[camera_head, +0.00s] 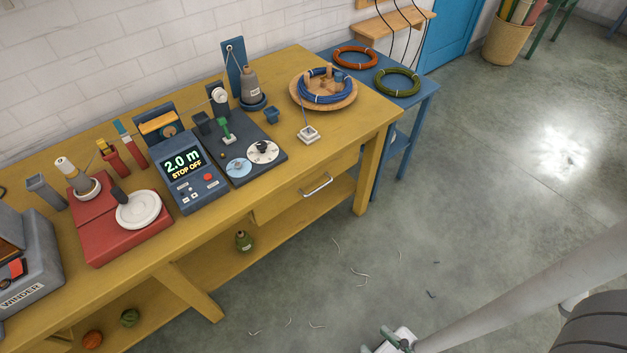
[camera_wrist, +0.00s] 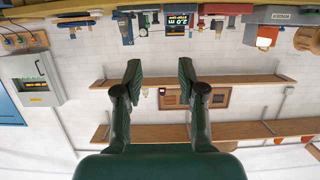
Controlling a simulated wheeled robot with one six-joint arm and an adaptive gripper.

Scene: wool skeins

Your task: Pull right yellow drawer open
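The right yellow drawer (camera_head: 290,199) is under the tabletop at the right end of the yellow workbench (camera_head: 232,207) in the head view. Its front looks flush with the bench, so it appears closed. A pale metal bar handle (camera_head: 317,184) is on its front. My gripper (camera_wrist: 161,68) shows in the wrist view with its two dark green fingers wide apart and nothing between them. In the head view only a bit of green and white at the bottom edge shows near my arm's end, well apart from the handle. The wrist view is upside down and does not clearly show the drawer.
A blue side table (camera_head: 425,88) with wire coils stands right of the bench. The bench top holds a display unit (camera_head: 189,170), a red winder base (camera_head: 120,222) and a round wooden tray (camera_head: 349,99). The floor before the drawer is clear except for thin scraps (camera_head: 359,273).

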